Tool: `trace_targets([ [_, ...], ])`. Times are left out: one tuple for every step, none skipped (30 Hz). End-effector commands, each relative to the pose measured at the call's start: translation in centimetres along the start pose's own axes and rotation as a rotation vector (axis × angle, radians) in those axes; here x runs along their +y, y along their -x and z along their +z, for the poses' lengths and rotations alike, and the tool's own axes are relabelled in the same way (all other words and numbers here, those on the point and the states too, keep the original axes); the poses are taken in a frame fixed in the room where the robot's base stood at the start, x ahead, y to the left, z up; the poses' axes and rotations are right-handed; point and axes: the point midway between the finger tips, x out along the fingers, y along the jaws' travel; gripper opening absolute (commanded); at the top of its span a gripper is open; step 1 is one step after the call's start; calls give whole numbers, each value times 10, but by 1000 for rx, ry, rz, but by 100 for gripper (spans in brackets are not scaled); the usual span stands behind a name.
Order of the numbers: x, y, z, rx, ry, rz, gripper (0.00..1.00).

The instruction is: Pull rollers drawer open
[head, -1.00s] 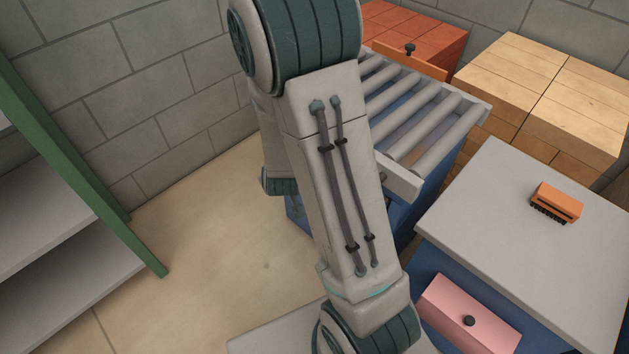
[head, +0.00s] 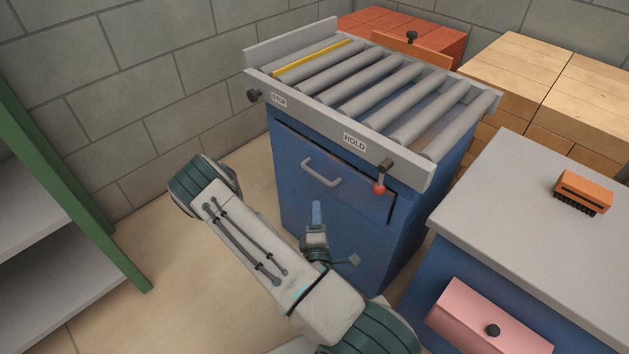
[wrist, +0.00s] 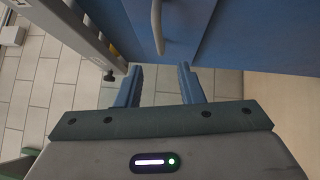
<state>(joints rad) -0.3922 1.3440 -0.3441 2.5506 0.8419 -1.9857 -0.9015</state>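The rollers drawer (head: 345,185) is a blue front under the roller table, with a grey bar handle (head: 322,172). It looks shut or nearly so, with a dark gap along its top edge. My gripper (head: 317,207) is in front of the blue cabinet, below the handle in the head view. In the wrist view my gripper (wrist: 159,85) has its two blue fingers apart with nothing between them. The handle (wrist: 157,26) is ahead of the fingers there, not touching them, roughly in line with the space between them.
The roller table (head: 390,85) has a red-tipped lever (head: 380,187) hanging at its front right. A grey-topped counter (head: 530,210) with a pink drawer (head: 490,322) and an orange brush (head: 583,192) stands at right. A green-framed shelf (head: 60,190) is at left. Floor between is clear.

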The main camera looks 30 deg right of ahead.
Motion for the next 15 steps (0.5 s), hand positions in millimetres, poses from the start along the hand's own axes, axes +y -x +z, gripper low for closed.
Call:
trace_targets([
  [-2, 2, -1, 10, 16, 9, 34],
  [-2, 2, -1, 13, 21, 13, 34],
  [-2, 1, -1, 16, 26, 17, 34],
  [-2, 0, -1, 17, 27, 19, 34],
  [-2, -2, -1, 16, 28, 21, 34],
  [-2, -5, -2, 15, 26, 21, 34],
  [-2, -8, -2, 16, 24, 22, 34],
  [-3, -11, -2, 15, 23, 22, 34],
  [-3, -15, -2, 15, 23, 22, 34],
  [-3, -19, -2, 14, 23, 22, 34],
  [-3, -22, -2, 15, 23, 22, 34],
  [-3, -27, -2, 14, 23, 22, 34],
  [-5, -30, -2, 15, 23, 21, 34],
  [-5, -32, -3, 15, 22, 22, 34],
  [-5, -36, -3, 15, 21, 21, 34],
])
